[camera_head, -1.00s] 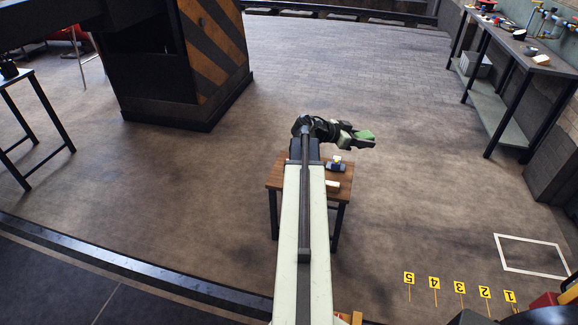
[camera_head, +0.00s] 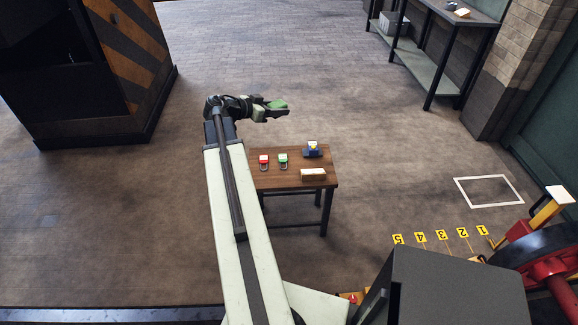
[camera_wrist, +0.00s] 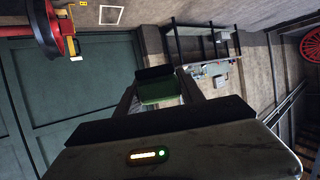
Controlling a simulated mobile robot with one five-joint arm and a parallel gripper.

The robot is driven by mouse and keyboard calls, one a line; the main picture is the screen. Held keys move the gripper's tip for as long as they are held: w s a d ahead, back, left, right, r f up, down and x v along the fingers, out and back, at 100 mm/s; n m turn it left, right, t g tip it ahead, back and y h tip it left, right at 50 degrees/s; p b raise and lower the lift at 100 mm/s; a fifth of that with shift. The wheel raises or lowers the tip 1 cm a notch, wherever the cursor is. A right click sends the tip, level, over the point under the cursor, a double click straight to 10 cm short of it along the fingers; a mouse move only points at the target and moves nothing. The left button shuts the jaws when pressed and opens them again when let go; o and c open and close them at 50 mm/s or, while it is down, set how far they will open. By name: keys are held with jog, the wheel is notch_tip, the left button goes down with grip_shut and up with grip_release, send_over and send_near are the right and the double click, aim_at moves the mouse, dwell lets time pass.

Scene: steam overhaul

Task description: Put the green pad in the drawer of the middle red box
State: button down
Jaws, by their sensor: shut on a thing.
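The green pad (camera_head: 278,104) is held at the tip of my gripper (camera_head: 272,110), up in the air beyond the small wooden table. In the wrist view the pad (camera_wrist: 158,92) sits between the two fingers of my gripper (camera_wrist: 160,95), and the jaws are shut on it. Its dark upper edge shows there too. I cannot make out the middle red box or its drawer in these views.
A small wooden table (camera_head: 322,178) carries a red item (camera_head: 264,160), a green item (camera_head: 283,159), a blue item (camera_head: 312,151) and a cream block (camera_head: 313,174). Yellow numbered markers (camera_head: 441,234) and a white floor outline (camera_head: 488,178) lie to the right. Open floor surrounds the table.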

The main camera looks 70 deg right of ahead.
jog(key=a+f+n+t+h+b, duration=0.1)
jog(key=a+f+b, duration=0.1)
jog(key=f+b, duration=1.9)
jog(key=a+f+n+t+b, duration=0.1)
jog(key=a+f+b, duration=0.2)
jog(key=f+b, duration=1.7)
jog(key=b, duration=0.2)
send_over(287, 178)
jog(key=shift+f, duration=0.8)
notch_tip(287, 178, down, 4)
jog(key=b, duration=0.3)
jog(key=shift+a+b, duration=0.1)
jog(key=shift+b, duration=0.2)
jog(key=shift+r, duration=0.25)
jog(key=shift+f, duration=0.25)
jog(key=c, duration=0.7)
grip_release()
jog(key=shift+r, duration=0.1)
jog(key=shift+r, duration=0.1)
